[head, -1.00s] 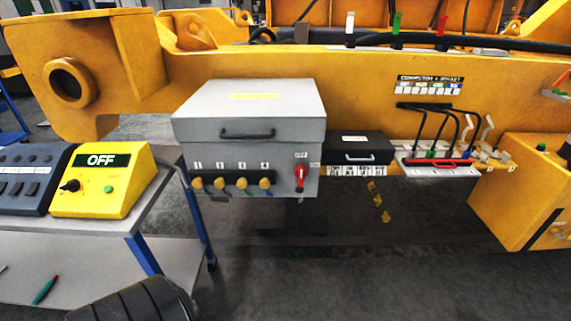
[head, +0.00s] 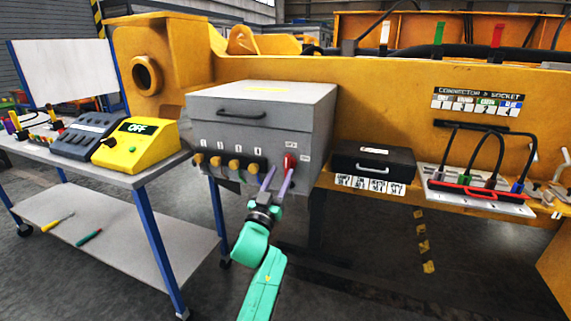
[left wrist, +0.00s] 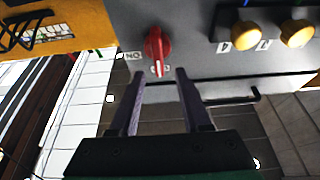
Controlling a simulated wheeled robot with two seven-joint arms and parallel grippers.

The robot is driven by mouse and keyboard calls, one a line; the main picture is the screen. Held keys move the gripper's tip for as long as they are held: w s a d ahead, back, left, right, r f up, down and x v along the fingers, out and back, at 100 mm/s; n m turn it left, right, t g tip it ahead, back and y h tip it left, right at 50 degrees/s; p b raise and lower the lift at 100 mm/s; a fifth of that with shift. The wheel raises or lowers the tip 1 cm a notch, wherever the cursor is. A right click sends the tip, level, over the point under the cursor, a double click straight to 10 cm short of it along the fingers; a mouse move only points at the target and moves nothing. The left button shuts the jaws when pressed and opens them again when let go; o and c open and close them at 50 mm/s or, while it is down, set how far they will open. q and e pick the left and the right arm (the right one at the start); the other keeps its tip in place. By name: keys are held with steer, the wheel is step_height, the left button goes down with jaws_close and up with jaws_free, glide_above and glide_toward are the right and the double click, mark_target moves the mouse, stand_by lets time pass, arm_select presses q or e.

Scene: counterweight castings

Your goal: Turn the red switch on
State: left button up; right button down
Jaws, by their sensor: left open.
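The red switch (head: 290,163) is on the front of the grey box (head: 315,115), at the right of its row of yellow knobs. It also shows in the left wrist view (left wrist: 157,45), where the picture is upside down. Its handle points away from the "ON" label at its side, toward the box's top. My left gripper (head: 278,172) is open and empty, just in front of the switch. In the left wrist view its two fingers (left wrist: 160,73) stand either side of the handle's line, with the tips short of it. My right gripper is not in view.
A yellow control box (head: 140,150) showing "OFF" stands on the trolley (head: 150,180) at left. Yellow knobs (head: 234,166) sit close left of the switch. A black case (head: 373,163) and a cable panel (head: 480,195) are to the right.

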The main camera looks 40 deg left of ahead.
mark_target(286, 164)
arm_select(q)
steer(key=x, duration=0.4)
steer(key=shift+w, duration=0.3)
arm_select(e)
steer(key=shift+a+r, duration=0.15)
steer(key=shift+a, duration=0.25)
arm_select(q)
jaws_close()
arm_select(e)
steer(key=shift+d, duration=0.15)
